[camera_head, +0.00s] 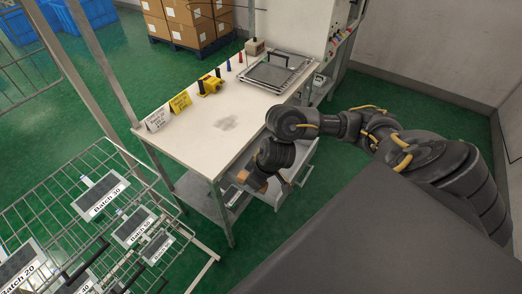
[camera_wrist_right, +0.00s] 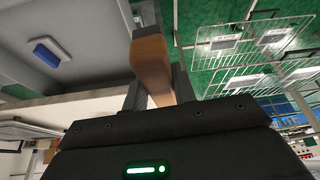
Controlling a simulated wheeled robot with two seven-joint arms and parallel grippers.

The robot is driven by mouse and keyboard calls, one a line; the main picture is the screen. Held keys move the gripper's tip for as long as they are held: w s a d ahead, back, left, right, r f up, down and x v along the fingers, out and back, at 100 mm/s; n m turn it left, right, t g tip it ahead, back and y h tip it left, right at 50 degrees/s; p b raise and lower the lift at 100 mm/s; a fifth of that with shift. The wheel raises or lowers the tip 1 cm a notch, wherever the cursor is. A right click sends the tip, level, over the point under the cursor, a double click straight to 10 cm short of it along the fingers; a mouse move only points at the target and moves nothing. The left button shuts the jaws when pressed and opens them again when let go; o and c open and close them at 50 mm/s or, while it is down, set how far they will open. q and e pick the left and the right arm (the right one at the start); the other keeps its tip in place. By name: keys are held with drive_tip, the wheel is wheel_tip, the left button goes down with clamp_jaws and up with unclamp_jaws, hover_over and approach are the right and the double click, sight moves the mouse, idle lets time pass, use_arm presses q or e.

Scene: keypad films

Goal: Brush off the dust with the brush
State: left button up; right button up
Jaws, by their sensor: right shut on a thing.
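The dust (camera_head: 227,123) is a grey smudge on the white tabletop (camera_head: 190,150), near its middle. My right gripper (camera_head: 257,181) is below and to the right of the dust in the head view, beyond the table's front edge. It is shut on the brush, whose brown wooden handle (camera_wrist_right: 152,62) stands between the two fingers in the right wrist view. In the head view only a small brown part of the brush (camera_head: 256,182) shows; its bristles cannot be made out. My left gripper is not in view.
A pulled-out drawer (camera_head: 297,178) is beside my right gripper; a blue item (camera_wrist_right: 45,51) lies in a grey tray. A yellow device (camera_head: 209,85), signs (camera_head: 158,119) and a framed plate (camera_head: 276,70) stand on the table. A wire rack (camera_head: 60,225) with several batch films is at left.

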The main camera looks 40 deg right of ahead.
drive_tip(key=w+a+r+n+y+b, duration=0.1)
drive_tip(key=a+r+n+b, duration=0.1)
drive_tip(key=r, duration=0.4)
drive_tip(key=w+a+r+n+g+y+b, duration=0.1)
drive_tip(key=w+a+r+n, duration=0.1)
drive_tip(key=a+r+n, duration=0.2)
wheel_tip(320, 180, up, 2)
drive_tip(key=shift+r+g+b, duration=0.2)
drive_tip(key=shift+g+b, duration=0.1)
drive_tip(key=shift+b, duration=0.1)
